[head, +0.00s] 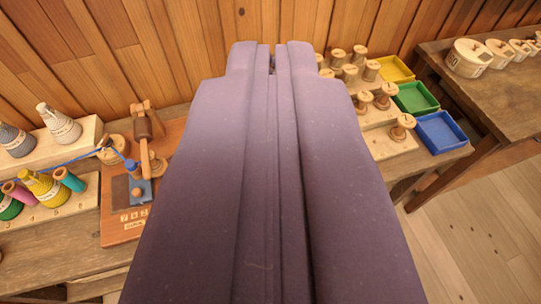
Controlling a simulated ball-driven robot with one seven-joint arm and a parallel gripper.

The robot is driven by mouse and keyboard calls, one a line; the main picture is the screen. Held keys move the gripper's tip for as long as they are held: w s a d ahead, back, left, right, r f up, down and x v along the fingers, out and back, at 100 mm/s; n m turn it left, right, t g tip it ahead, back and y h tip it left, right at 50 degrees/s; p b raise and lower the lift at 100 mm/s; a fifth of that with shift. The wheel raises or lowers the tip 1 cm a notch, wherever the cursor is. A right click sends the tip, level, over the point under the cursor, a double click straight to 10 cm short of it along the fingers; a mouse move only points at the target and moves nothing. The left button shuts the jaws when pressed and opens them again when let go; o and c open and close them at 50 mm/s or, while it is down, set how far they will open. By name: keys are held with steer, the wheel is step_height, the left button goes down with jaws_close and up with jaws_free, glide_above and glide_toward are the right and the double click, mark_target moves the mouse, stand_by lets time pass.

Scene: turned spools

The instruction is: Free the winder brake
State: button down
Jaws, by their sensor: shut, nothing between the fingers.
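The winder (148,130), with a wooden spindle, a round wooden disc and a small blue piece, stands on a reddish-brown board (118,232) at the left of the bench. A blue block (141,190) with a wooden peg beside it sits low on that board. I cannot tell which part is the brake or how it is set. My gripper (272,62) is large, purple and shut, with nothing between its fingers. It points toward the back wall, to the right of the winder and apart from it in the picture. It hides the middle of the bench.
A blue thread (75,158) runs to the winder from the left. Thread cones (60,125) and coloured spools (42,187) stand on racks at left. Wooden spools (372,70) and yellow, green and blue trays (440,132) are at right.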

steer(key=shift+w, duration=0.25)
steer(key=shift+r, duration=0.1)
steer(key=w+a+f+n+g+p, duration=0.1)
steer(key=w+f+n+g+p, duration=0.2)
steer(key=w+f, duration=0.85)
steer(key=w+a+f+n+g+p, duration=0.15)
steer(key=w+f+p, duration=0.35)
steer(key=w+f, duration=0.7)
steer(key=s+f+n+g+p, duration=0.1)
steer(key=s+f+g+p, duration=0.1)
steer(key=f, duration=1.1)
steer(key=s+f+n+g+p, duration=0.1)
steer(key=s+f+n+p, duration=0.1)
steer(key=f, duration=1.2)
steer(key=shift+s+f+g+h, duration=0.3)
steer(key=shift+s+g+h, duration=0.05)
steer(key=shift+s+h, duration=0.1)
steer(key=shift+d, duration=0.1)
